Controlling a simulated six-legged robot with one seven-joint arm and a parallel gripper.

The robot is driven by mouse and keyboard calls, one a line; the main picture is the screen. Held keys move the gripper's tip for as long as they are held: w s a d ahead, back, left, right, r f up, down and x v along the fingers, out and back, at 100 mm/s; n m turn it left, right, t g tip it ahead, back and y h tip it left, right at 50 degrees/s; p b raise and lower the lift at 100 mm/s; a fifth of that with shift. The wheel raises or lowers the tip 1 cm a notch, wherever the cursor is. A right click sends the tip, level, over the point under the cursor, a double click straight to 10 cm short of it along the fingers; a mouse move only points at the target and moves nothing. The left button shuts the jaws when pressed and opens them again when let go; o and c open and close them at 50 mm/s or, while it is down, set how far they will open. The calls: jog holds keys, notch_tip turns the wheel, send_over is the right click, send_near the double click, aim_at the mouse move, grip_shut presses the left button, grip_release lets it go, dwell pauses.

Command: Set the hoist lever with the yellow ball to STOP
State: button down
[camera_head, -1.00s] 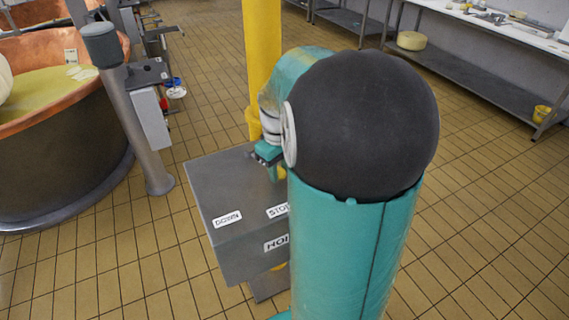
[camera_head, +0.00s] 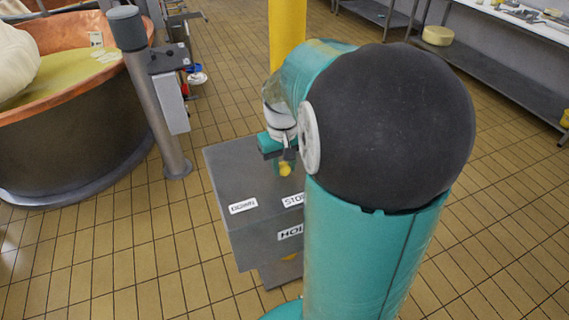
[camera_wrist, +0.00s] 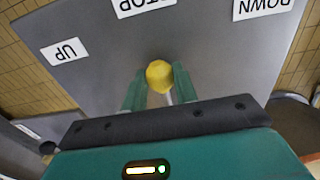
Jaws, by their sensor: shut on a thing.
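The grey hoist box (camera_head: 237,172) stands in the middle of the head view. It has a DOWN label (camera_head: 243,206), a partly covered STOP label (camera_head: 293,200) and a HOIST label cut off by my arm. The lever's yellow ball (camera_head: 285,169) shows just below my gripper (camera_head: 277,150). In the wrist view the ball (camera_wrist: 159,75) sits between my two fingers, which are shut on it. The labels UP (camera_wrist: 63,52), STOP (camera_wrist: 147,4) and DOWN (camera_wrist: 262,7) read upside down there. The ball lies nearly in line with STOP. The lever's pivot is hidden.
A copper vat (camera_head: 75,125) stands at the left, with a grey post (camera_head: 155,100) beside it. A yellow column (camera_head: 287,32) rises behind the box. A bench with a lower shelf (camera_head: 490,75) runs along the right. Tiled floor is free around the box.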

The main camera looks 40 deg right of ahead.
jog(key=c, duration=1.1)
grip_release()
jog(key=shift+r, duration=0.15)
notch_tip(320, 180, up, 14)
jog(key=shift+a+f, duration=0.15)
jog(key=shift+f, duration=0.05)
